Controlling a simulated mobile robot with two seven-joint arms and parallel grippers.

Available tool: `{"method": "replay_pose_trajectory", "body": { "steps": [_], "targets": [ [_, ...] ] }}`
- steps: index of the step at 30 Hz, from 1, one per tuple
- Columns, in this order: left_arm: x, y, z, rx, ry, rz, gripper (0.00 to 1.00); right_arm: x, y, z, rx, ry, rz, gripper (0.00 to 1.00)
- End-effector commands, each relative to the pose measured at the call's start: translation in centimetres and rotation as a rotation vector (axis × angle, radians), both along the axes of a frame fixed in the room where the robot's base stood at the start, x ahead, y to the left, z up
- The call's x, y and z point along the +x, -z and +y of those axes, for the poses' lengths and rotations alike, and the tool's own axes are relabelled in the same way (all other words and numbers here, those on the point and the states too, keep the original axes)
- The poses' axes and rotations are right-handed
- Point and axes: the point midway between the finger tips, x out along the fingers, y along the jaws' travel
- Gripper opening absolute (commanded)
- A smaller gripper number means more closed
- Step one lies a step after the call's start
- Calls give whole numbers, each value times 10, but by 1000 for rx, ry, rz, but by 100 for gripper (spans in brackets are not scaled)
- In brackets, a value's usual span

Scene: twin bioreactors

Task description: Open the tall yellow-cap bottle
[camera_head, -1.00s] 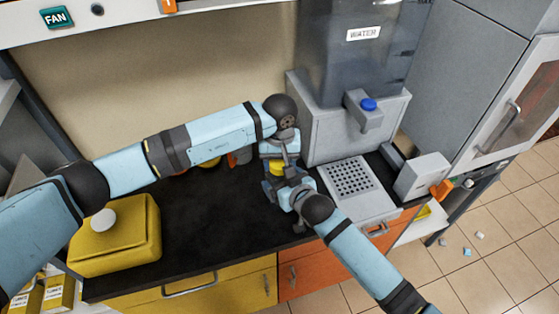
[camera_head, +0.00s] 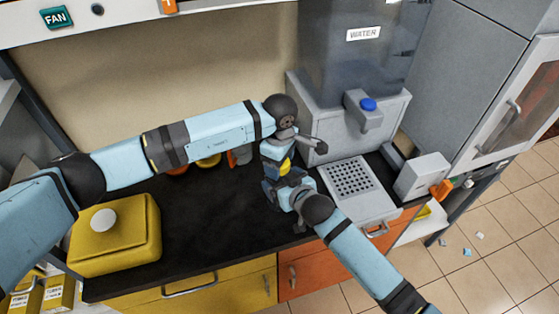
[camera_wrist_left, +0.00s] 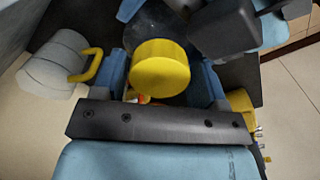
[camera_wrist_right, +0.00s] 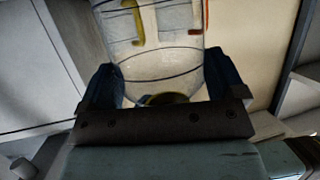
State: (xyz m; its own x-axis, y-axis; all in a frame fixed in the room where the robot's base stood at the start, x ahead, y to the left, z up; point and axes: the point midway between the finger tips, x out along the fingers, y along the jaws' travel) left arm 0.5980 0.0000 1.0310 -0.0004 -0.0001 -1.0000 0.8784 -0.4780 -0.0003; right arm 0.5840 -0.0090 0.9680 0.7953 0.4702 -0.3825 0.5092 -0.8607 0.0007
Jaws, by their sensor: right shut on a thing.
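The tall bottle's yellow cap (camera_head: 285,166) shows between my two grippers in the head view, and they hide most of the bottle. In the left wrist view the round yellow cap (camera_wrist_left: 160,66) lies between the fingers of my left gripper (camera_wrist_left: 162,80), with a gap on each side. This gripper is open around the cap, above the bottle. My right gripper (camera_head: 283,192) is shut on the bottle's body, below the left one. In the right wrist view the clear bottle (camera_wrist_right: 158,60) fills the space between its fingers.
A water dispenser (camera_head: 325,137) with a blue-buttoned tap (camera_head: 369,104) and a perforated tray (camera_head: 352,178) stand just right of the grippers. A yellow container (camera_head: 118,243) with a white cap sits at left. The black countertop (camera_head: 215,225) between is clear.

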Motion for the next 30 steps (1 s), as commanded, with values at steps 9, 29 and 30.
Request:
{"method": "replay_pose_trajectory", "body": {
  "steps": [9,29,30],
  "targets": [
    [0,0,0,0,1,-1,80,0,0,0,-1,0,1,23],
    [1,-52,0,-1,133,-2,77,0,0,0,-1,0,0,23],
    [1,-55,0,-1,192,-2,77,0,0,0,-1,0,0,23]
  ]
}}
